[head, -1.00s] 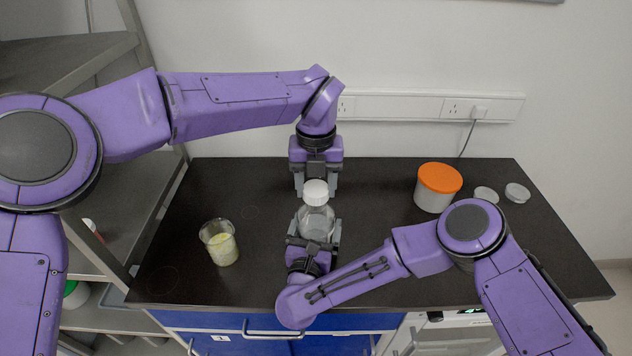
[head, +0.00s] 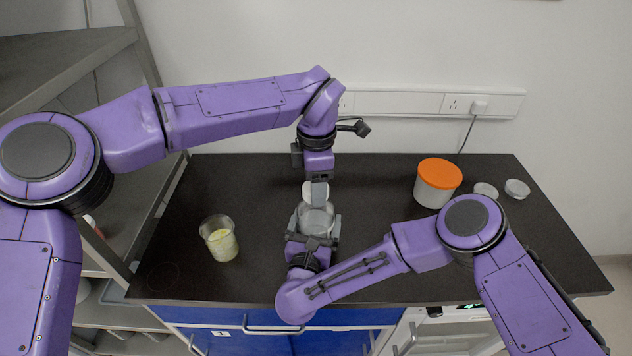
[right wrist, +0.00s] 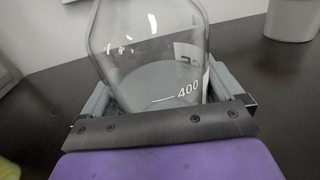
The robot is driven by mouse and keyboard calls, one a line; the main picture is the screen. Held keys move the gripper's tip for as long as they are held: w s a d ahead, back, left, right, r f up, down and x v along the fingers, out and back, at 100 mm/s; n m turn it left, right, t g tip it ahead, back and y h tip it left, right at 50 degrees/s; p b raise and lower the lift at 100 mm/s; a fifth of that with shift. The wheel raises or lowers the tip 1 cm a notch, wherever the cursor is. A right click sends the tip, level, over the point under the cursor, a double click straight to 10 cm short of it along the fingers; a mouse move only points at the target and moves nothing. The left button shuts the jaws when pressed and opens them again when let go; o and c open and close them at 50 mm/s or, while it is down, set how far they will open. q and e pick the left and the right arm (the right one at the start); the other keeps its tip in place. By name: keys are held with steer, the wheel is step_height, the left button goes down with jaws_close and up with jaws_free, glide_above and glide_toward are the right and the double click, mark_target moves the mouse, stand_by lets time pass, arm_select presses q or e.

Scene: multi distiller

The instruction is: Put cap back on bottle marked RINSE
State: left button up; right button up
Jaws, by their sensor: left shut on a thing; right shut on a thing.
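The clear glass bottle (head: 318,220) stands upright near the middle of the bench, with clear liquid inside. My right gripper (head: 314,240) is shut on its lower body from the front. In the right wrist view the bottle (right wrist: 150,55) shows a 400 mark and part of a label; its lettering cannot be read as RINSE. The white cap (head: 308,188) is at the bottle's mouth, partly hidden by a finger. My left gripper (head: 318,193) comes down from above and is shut on the cap. Whether the cap is seated on the neck cannot be told.
A beaker with yellow contents (head: 219,240) stands left of the bottle. A white tub with an orange lid (head: 438,183) and two small clear dishes (head: 517,189) are at the right back. A socket strip (head: 430,103) runs along the wall. Bare bench lies between beaker and bottle.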

arm_select(q)
steer(key=m, duration=1.2)
steer(key=shift+m, duration=0.3)
steer(key=m, duration=0.5)
steer(key=shift+m, duration=0.4)
steer(key=m, duration=0.4)
steer(key=shift+s+a, duration=0.1)
steer(key=o, duration=1)
